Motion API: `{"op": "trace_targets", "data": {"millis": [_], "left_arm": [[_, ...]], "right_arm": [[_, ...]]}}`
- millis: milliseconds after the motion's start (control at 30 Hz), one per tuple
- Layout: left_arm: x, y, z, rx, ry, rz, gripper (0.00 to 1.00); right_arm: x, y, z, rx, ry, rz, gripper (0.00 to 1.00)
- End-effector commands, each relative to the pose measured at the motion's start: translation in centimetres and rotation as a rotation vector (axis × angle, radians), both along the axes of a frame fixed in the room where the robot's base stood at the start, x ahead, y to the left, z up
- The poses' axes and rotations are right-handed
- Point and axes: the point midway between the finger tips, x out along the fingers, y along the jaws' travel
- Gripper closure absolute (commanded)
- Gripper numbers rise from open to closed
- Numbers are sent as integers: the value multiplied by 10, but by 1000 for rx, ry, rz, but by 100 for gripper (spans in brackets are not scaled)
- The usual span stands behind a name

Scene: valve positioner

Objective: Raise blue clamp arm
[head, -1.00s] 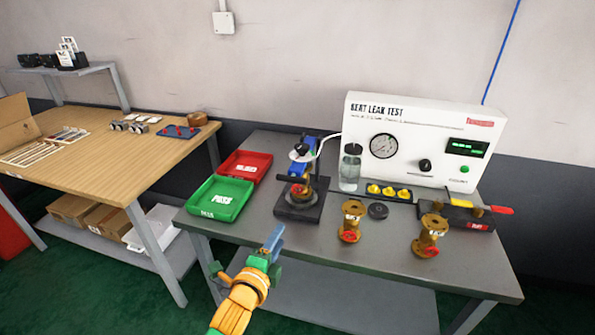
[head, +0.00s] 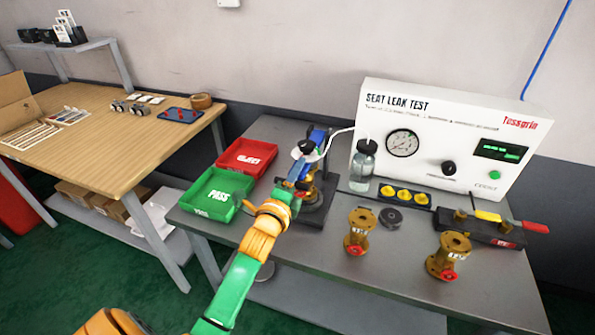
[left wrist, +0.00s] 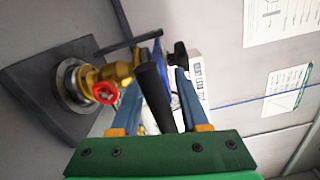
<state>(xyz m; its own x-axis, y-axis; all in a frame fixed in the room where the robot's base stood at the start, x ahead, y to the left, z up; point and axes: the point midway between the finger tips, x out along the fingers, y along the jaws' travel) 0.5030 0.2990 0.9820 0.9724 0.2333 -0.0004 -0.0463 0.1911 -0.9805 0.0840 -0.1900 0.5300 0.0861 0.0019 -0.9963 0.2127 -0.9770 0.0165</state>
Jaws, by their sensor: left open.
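The clamp fixture stands on the grey bench, with a dark base plate (head: 316,214) and a blue upright (head: 318,137). A brass valve with a red handwheel (left wrist: 105,92) sits in it. The blue clamp arm (left wrist: 159,58) shows partly behind a black handle (left wrist: 153,92) in the left wrist view. My left gripper (head: 300,172) is at the front of the fixture and hides part of it. In the left wrist view its blue fingers (left wrist: 156,90) are open on either side of the black handle. Contact cannot be told. My right gripper is out of view.
Green PASS tray (head: 217,192) and red tray (head: 246,158) stand left of the fixture. A clear bottle (head: 363,160) and white leak tester (head: 440,140) stand behind right. Two brass valves (head: 359,232) (head: 447,257) stand at the front right.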

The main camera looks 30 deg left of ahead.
Motion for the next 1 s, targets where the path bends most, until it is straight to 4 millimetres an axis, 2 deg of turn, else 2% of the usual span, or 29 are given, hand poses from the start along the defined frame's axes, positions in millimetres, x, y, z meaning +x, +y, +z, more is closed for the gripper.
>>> {"op": "trace_targets", "data": {"millis": [267, 433, 1000], "left_arm": [[2, 0, 0, -1, 0, 0, 55], [2, 0, 0, -1, 0, 0, 100], [2, 1, 0, 1, -1, 0, 100]], "right_arm": [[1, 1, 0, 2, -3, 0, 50], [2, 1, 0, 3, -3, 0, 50], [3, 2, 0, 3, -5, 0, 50]]}}
